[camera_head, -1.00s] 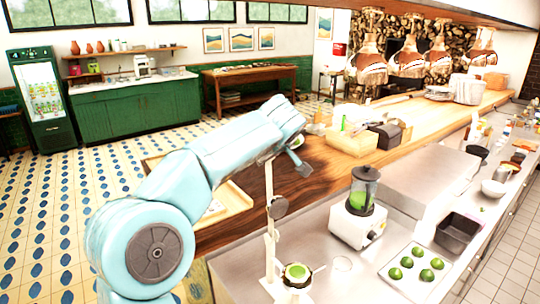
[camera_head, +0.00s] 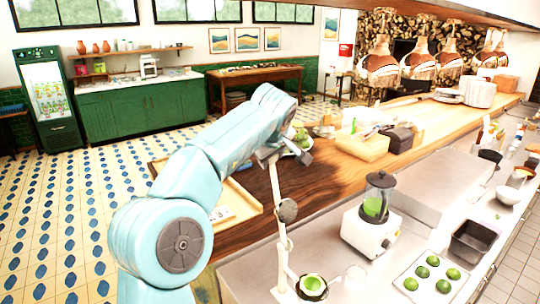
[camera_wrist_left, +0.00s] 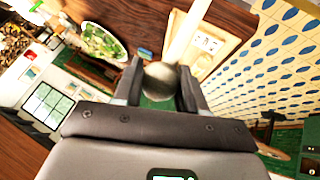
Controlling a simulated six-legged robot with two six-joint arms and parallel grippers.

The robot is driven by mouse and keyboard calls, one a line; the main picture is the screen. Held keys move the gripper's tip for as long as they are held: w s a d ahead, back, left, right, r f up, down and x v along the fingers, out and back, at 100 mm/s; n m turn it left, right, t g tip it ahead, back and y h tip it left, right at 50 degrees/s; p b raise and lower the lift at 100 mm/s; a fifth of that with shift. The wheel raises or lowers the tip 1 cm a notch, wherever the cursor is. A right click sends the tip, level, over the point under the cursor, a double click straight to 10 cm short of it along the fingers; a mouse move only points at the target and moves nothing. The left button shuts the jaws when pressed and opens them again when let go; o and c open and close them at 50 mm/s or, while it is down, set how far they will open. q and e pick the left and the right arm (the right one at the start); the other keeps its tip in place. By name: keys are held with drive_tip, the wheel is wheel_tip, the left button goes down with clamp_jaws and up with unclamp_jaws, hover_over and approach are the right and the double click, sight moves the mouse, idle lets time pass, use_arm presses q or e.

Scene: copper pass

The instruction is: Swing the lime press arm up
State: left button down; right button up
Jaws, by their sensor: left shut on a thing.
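The lime press (camera_head: 283,250) stands on the steel counter at the bottom middle of the head view. Its cream arm (camera_head: 275,180) points up, nearly upright, with a grey round part (camera_head: 288,210) partway along it. A green lime half (camera_head: 312,284) sits in the cup at the press's base. My left gripper (camera_head: 301,152) is at the top end of the arm. In the left wrist view its fingers (camera_wrist_left: 160,92) are shut on a round grey knob (camera_wrist_left: 160,78), and a cream bar (camera_wrist_left: 187,32) runs away beyond it. My right gripper is not in view.
A blender (camera_head: 373,220) with green contents stands right of the press. A wooden tray (camera_head: 240,203) lies on the counter behind my left arm. Copper lamps (camera_head: 380,70) hang above.

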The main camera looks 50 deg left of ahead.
use_arm(q)
drive_tip(key=shift+d+f, duration=0.2)
drive_tip(key=shift+f, duration=0.3)
drive_tip(key=c, duration=0.8)
unclamp_jaws()
drive_tip(key=shift+o, duration=0.8)
drive_tip(key=shift+w, duration=0.1)
drive_tip(key=shift+w+r, duration=0.1)
drive_tip(key=shift+r, duration=0.05)
drive_tip(key=shift+s+r, duration=0.25)
drive_tip(key=shift+r, duration=0.1)
drive_tip(key=v, duration=1.5)
drive_tip(key=shift+d+r, duration=0.15)
drive_tip(key=shift+r, duration=0.15)
drive_tip(key=shift+w, duration=0.2)
